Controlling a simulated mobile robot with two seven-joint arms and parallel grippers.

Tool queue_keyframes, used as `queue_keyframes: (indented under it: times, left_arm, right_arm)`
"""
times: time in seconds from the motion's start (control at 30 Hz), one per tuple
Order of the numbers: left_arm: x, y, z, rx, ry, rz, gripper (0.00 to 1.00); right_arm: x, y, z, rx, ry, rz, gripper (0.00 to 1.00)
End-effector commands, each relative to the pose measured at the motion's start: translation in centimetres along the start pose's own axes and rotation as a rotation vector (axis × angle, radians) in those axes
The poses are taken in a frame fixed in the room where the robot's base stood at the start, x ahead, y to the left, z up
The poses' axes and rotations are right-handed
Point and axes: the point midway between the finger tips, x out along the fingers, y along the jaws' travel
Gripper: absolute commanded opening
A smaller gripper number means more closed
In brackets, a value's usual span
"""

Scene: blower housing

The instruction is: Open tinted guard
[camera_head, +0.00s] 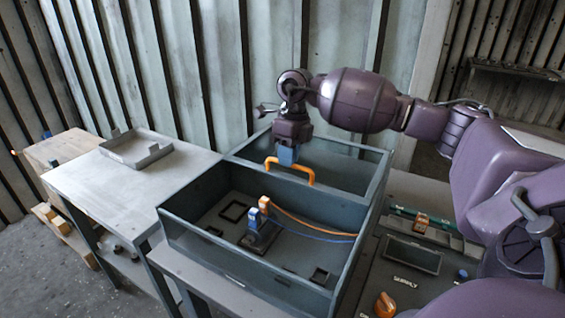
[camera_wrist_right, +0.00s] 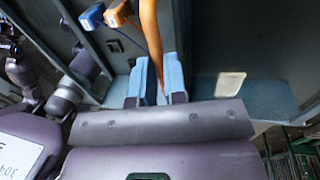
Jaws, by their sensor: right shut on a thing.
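The blower housing (camera_head: 172,228) is an open-topped grey-green box with a dark interior. A tinted see-through guard (camera_head: 335,172) shows at its rear, and the front part is uncovered. An orange bar handle (camera_head: 310,174) stands at the guard's front edge. In the right wrist view the handle (camera_wrist_right: 151,32) runs between the blue fingertips of the gripper (camera_wrist_right: 157,82). My left gripper is in neither view.
Inside the housing are a blue connector (camera_head: 254,217) and an orange connector (camera_head: 264,203) with cables. A shallow grey tray (camera_head: 135,150) sits on the left table (camera_head: 95,188). A panel with an orange knob (camera_head: 385,304) lies right of the housing.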

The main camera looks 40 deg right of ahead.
Motion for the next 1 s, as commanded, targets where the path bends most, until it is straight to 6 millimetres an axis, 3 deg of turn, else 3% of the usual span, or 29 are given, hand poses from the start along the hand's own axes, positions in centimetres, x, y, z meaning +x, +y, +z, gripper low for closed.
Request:
queue_keyframes:
  times: [0.53, 0.57, 0.73, 1.0]
  left_arm:
    - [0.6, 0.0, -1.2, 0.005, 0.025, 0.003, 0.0]
    - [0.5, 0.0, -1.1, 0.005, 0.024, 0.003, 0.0]
    - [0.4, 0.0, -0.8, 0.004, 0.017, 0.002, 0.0]
    - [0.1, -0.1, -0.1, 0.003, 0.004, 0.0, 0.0]
  right_arm:
    - [-0.2, -0.8, 0.0, 0.0, -0.001, 0.0, 0.0]
    - [-0.2, -0.8, 0.0, 0.0, -0.001, 0.0, 0.14]
    - [-0.2, -0.8, 0.0, 0.0, -0.001, 0.0, 0.38]
    - [-0.2, -0.8, 0.0, 0.0, 0.0, 0.0, 0.38]
